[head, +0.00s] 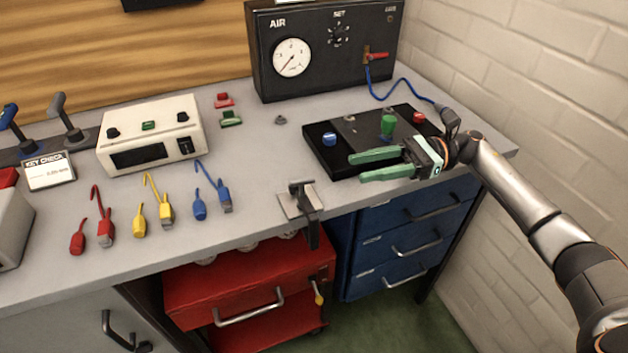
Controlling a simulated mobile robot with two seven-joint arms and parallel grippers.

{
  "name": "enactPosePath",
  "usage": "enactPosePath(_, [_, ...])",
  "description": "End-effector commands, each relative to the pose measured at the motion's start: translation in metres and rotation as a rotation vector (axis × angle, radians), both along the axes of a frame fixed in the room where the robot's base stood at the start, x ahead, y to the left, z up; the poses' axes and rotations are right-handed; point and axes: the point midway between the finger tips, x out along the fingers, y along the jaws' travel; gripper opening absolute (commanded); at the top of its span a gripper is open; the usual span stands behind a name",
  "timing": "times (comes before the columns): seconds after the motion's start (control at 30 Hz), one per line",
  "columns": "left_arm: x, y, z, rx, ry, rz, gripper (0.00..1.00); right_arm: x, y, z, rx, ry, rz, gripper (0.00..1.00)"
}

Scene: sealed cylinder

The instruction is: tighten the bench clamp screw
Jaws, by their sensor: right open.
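The bench clamp (304,203) is a dark metal piece on a light plate at the bench's front edge, with a part hanging down below the edge. Its screw cannot be told apart clearly at this size. My right gripper (357,166) has green fingers, spread apart with nothing between them. It points left above the front of the black panel, to the right of and farther back than the clamp, and apart from it. My left gripper is not in view.
The black panel (335,160) carries blue, green and red knobs. A black AIR box (325,75) with a gauge stands behind. Red, yellow and blue (199,209) cabled plugs lie left of the clamp. A red drawer cart (247,280) stands below. A brick wall (560,110) bounds the right.

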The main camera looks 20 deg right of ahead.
Motion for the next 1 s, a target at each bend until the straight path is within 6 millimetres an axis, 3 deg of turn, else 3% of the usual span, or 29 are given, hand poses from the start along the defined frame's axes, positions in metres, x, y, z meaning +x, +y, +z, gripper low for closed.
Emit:
enactPosePath(0.03, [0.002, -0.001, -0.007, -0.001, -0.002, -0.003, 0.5, 0.0, 0.0, -0.009, -0.001, -0.003, 0.001, 0.47])
enactPosePath(0.27, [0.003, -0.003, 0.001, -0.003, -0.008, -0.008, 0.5, 0.001, 0.011, -0.007, -0.001, -0.005, 0.004, 0.47])
enactPosePath(0.7, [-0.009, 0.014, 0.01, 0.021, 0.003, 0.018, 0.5, 0.007, 0.095, -0.005, 0.0, -0.004, 0.004, 0.47])
enactPosePath(1.0, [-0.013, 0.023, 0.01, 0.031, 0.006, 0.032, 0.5, 0.01, 0.123, -0.008, -0.002, -0.005, 0.003, 0.47])
